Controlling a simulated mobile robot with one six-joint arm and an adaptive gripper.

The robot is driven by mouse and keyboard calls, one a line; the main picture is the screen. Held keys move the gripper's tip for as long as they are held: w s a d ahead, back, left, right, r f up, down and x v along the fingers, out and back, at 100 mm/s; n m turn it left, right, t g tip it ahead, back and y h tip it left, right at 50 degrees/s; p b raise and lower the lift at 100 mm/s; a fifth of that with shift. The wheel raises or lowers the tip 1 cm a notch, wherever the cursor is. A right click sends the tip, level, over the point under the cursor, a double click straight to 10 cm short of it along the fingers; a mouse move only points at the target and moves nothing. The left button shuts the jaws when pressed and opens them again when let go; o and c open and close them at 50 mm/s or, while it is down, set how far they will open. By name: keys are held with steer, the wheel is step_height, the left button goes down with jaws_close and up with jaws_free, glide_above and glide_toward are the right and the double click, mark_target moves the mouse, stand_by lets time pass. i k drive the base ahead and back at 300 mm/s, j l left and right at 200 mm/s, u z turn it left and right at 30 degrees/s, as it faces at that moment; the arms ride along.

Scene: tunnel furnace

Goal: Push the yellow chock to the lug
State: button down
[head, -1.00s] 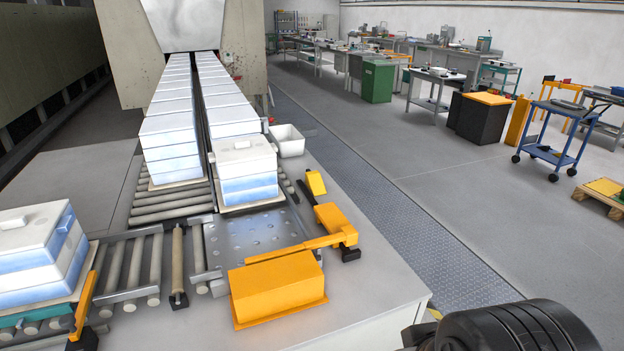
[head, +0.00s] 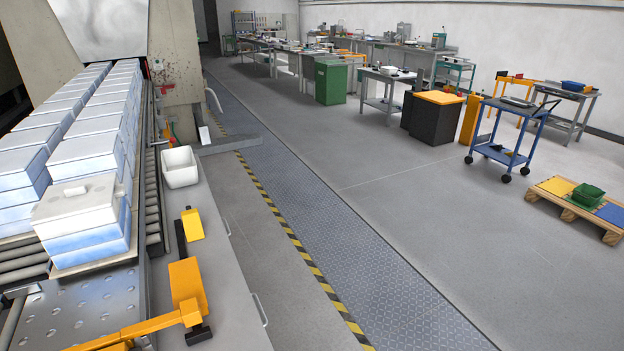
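A small yellow wedge-like piece (head: 192,224) with a dark strip beside it lies on the grey bench top right of the rollers. It may be the yellow chock. Nearer stands an orange-yellow block (head: 187,283) with a black foot, joined to a long orange-yellow bar (head: 145,328) that runs left over the perforated metal plate (head: 75,310). The small yellow piece and the block are apart. I cannot pick out the lug with certainty. My gripper is not in view.
White and blue stacked blocks (head: 85,225) stand on the roller line at left, leading to the furnace mouth. A white bin (head: 180,167) sits beyond the yellow piece. A striped floor edge (head: 300,255) and open floor lie right. A blue trolley (head: 508,135) stands farther off.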

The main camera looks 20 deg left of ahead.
mark_target(192, 224)
steer(key=i+l+u, duration=0.2)
steer(key=i+l, duration=0.2)
steer(key=i, duration=0.2)
steer(key=i+l+u, duration=0.15)
steer(key=i+l, duration=0.3)
steer(key=i, duration=0.15)
steer(key=i+j+u, duration=0.25)
steer(key=i+u, duration=0.15)
steer(key=i+j+u, duration=0.1)
steer(key=i+u, duration=0.25)
steer(key=i, duration=0.15)
steer(key=i+u, duration=0.4)
steer(key=i+l+u, duration=0.15)
steer(key=i+u, duration=0.2)
steer(key=i, duration=0.2)
steer(key=i+j+u, duration=0.45)
steer(key=i+u, duration=0.55)
